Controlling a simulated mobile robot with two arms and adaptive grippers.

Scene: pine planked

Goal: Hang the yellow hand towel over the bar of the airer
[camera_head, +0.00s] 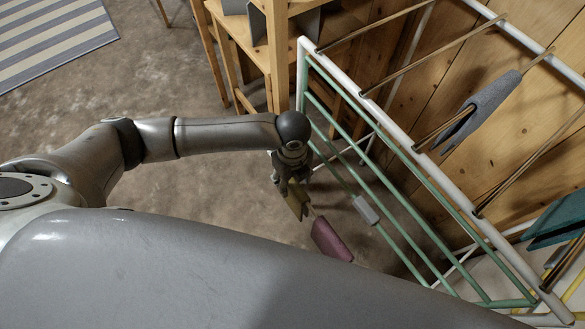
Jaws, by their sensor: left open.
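My left gripper is open and points down. The airer (415,165) has a white frame, green side rails and thin wooden bars across its top. My right gripper is out of view.
A light grey piece (366,210) is on the green rails. A grey cloth (480,108) and a teal cloth (558,219) hang on the airer. Wooden furniture (279,55) stands behind; a striped rug (50,38) lies upper left.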

